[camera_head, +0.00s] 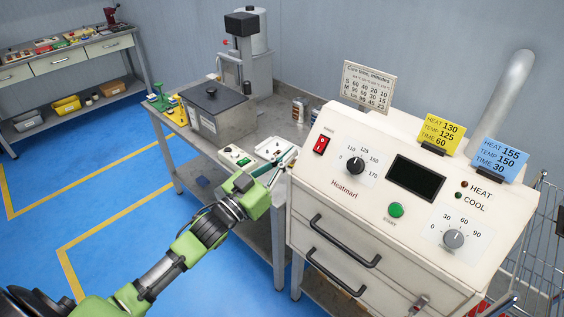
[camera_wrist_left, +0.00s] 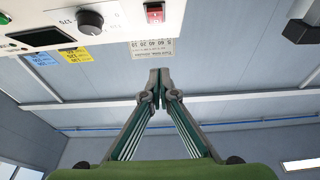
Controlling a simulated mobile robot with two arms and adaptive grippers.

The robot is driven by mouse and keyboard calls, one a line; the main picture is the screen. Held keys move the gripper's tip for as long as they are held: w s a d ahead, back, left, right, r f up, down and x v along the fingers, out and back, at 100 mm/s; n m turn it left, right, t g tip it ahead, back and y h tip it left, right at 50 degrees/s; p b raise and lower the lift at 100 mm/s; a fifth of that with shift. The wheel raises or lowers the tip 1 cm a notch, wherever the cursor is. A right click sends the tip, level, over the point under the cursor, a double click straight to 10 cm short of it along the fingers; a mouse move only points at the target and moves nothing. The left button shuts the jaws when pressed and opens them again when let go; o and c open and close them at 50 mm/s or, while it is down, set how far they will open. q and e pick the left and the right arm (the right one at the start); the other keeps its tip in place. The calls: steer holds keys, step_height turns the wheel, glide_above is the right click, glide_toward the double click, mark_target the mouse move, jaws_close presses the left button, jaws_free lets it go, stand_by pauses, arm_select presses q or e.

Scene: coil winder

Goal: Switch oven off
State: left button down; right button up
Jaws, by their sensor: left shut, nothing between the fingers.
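The oven (camera_head: 345,186) is a cream cabinet marked Heatmarf at the right of the head view. Its red power switch (camera_head: 321,144) sits at the panel's upper left and also shows in the left wrist view (camera_wrist_left: 154,12). The panel has a black temperature knob (camera_head: 355,165), a dark display (camera_head: 415,178), a green start button (camera_head: 396,210) and a grey timer knob (camera_head: 453,239). My left gripper (camera_head: 288,160) is shut and empty, left of the oven and apart from the switch. My right gripper is not in view.
A grey workbench (camera_head: 263,215) left of the oven carries a grey lidded box (camera_head: 218,115), a small control box (camera_head: 237,158) and a machine (camera_head: 246,60). A cure time sign (camera_head: 368,86) and yellow (camera_head: 441,131) and blue cards (camera_head: 499,158) stand on the oven. Blue floor is clear at left.

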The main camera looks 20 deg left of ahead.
arm_select(q)
steer(key=shift+s+a+r, duration=0.1)
steer(key=shift+s+a, duration=0.1)
steer(key=shift+s, duration=0.35)
steer(key=shift+s+a, duration=0.2)
steer(key=shift+s, duration=0.3)
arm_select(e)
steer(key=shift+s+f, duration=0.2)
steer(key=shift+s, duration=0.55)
